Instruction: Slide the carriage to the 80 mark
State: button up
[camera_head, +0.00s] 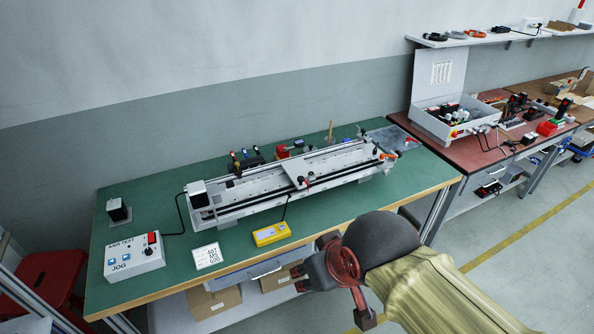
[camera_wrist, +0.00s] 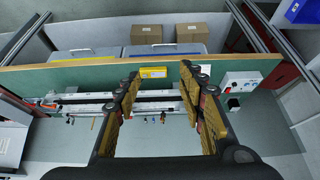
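The carriage (camera_head: 293,172) is a pale plate lying across the long rail unit (camera_head: 240,205) on the green table, a little right of the rail's middle. A red-tipped part shows at its front. No scale numbers or 80 mark are readable. My gripper (camera_head: 331,296) is in front of the table's near edge, apart from the carriage. In the wrist view, my gripper (camera_wrist: 159,74) has its two yellow-padded fingers spread wide with nothing held. The rail unit (camera_wrist: 70,98) shows behind and between the fingers, partly hidden by them.
A yellow handheld box (camera_head: 271,234), a white label card (camera_head: 208,256) and the white jog box (camera_head: 134,258) sit on the table's front part. A black block (camera_head: 119,210) stands at the left. Small tools stand behind the rail. Cartons (camera_head: 214,302) and a drawer are below the tabletop.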

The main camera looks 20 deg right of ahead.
aim_at(299, 173)
jog(key=i+l, duration=0.35)
jog(key=l, duration=0.3)
jog(key=i+l, duration=0.2)
jog(key=l, duration=0.1)
